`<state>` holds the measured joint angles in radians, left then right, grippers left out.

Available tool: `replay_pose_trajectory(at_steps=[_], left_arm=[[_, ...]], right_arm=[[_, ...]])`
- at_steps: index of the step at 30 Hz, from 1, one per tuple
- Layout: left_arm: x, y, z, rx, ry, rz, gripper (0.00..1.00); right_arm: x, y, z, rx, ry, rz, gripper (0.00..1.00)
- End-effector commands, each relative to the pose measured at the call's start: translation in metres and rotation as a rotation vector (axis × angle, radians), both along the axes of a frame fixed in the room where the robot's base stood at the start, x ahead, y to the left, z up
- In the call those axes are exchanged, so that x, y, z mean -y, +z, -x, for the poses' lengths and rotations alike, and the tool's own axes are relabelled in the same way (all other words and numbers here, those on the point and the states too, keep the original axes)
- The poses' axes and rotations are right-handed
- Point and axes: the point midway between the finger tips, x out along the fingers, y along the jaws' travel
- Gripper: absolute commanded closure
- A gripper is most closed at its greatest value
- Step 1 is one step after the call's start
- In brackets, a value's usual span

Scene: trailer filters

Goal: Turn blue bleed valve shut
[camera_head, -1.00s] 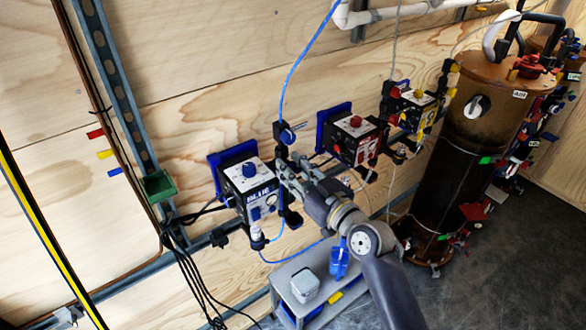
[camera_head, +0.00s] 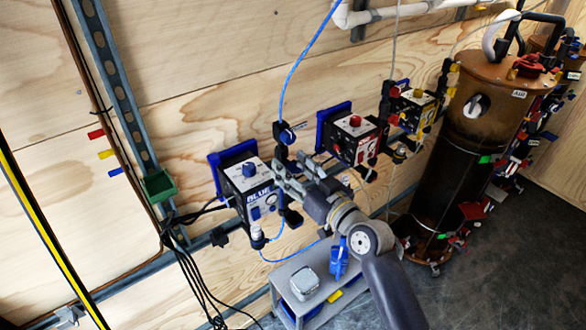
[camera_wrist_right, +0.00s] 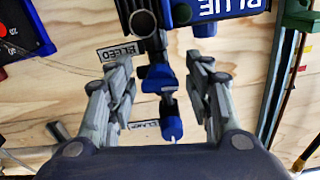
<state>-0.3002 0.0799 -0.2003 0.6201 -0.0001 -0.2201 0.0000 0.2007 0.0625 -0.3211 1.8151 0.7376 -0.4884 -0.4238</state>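The blue bleed valve (camera_wrist_right: 157,79) shows in the right wrist view as a blue handle on a dark upright fitting. A BLEED label (camera_wrist_right: 120,56), seen upside down, is beside it. My right gripper (camera_wrist_right: 160,90) is open, with one finger on each side of the blue handle and visible gaps on both sides. In the head view my right gripper (camera_head: 283,178) is at the fitting just right of the BLUE box (camera_head: 250,190) and hides the valve handle. A second blue handle (camera_head: 287,136) is higher on this fitting. My left gripper is not in view.
A box with a red knob (camera_head: 354,138) and one with a yellow knob (camera_head: 418,105) are mounted to the right. A brown tank (camera_head: 470,140) stands beyond them. A grey step (camera_head: 325,262) is below. Black cables (camera_head: 190,275) hang at left.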

Motion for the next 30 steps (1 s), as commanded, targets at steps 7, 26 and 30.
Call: replay_pose_trajectory(at_steps=[7, 26, 30], left_arm=[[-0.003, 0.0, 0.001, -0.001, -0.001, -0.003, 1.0], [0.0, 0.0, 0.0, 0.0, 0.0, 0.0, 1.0], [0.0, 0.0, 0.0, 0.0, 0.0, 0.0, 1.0]], right_arm=[[0.0, 0.0, 0.001, -0.001, 0.0, 0.001, 0.52], [0.062, -0.002, 0.084, -0.002, 0.0, 0.004, 0.52], [0.069, -0.001, 0.094, -0.002, 0.0, 0.001, 0.52]])
